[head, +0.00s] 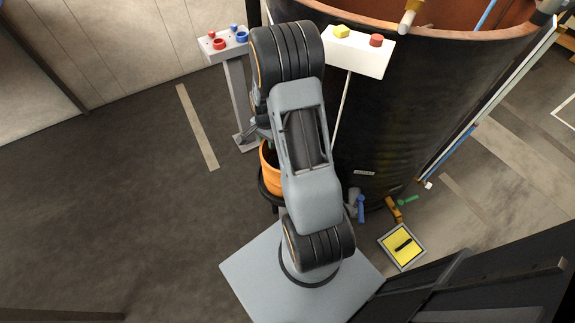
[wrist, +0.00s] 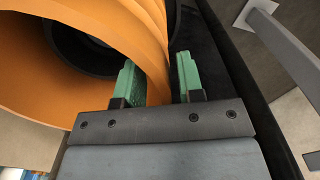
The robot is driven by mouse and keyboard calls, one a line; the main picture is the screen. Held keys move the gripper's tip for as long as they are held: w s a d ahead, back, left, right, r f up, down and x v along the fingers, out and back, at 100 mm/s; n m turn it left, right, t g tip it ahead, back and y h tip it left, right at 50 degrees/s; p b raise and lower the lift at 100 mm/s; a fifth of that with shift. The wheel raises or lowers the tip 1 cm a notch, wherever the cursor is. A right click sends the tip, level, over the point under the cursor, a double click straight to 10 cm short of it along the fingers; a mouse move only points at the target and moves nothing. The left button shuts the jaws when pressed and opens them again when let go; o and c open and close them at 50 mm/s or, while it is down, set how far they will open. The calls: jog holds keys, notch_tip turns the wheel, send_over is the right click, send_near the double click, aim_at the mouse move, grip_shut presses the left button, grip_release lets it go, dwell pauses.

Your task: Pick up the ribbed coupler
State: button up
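I cannot make out a ribbed coupler for certain in either view. My gripper (wrist: 158,80) shows in the wrist view with its two green fingers apart. A large orange curved body with stepped edges (wrist: 110,25) fills the upper left there, with a dark round part inside its curve. Its edge passes behind or between the fingers; I cannot tell whether they touch it. A dark gap shows beside the right finger.
A big dark tank (head: 400,120) stands right of my arm. Two pedestals with buttons, one grey (head: 236,90) and one white (head: 352,56), stand near it. A yellow panel (head: 402,247) with a black piece lies lower right. The floor at left is clear.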

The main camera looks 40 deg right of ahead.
jog(key=shift+f, duration=0.7)
grip_shut()
dwell(1.0)
